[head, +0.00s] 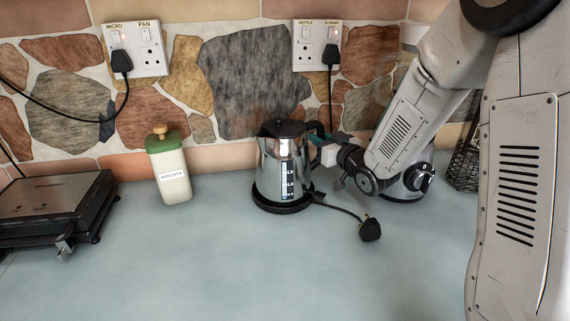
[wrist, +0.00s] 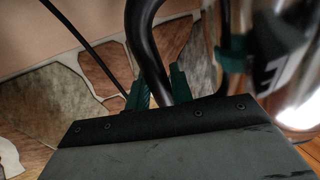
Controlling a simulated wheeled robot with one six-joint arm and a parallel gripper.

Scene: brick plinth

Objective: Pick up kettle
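The kettle (head: 272,160) is shiny steel with a black lid and a black handle on its right. It stands upright on its round black base (head: 282,207) on the counter. My gripper (head: 318,138) is at the handle from the right, partly hidden by my arm. In the wrist view, the green fingertips of my gripper (wrist: 160,88) sit close on both sides of the black handle (wrist: 149,50) and look shut on it. The steel kettle body (wrist: 285,65) fills the right of that view, with a green reflection on it.
A cream biscuits tin (head: 169,175) with a green lid stands to the left. A black grill (head: 50,205) is at far left. A loose black plug (head: 370,230) lies in front right. A steel appliance (head: 408,180) and wire basket (head: 465,165) stand right. The front counter is clear.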

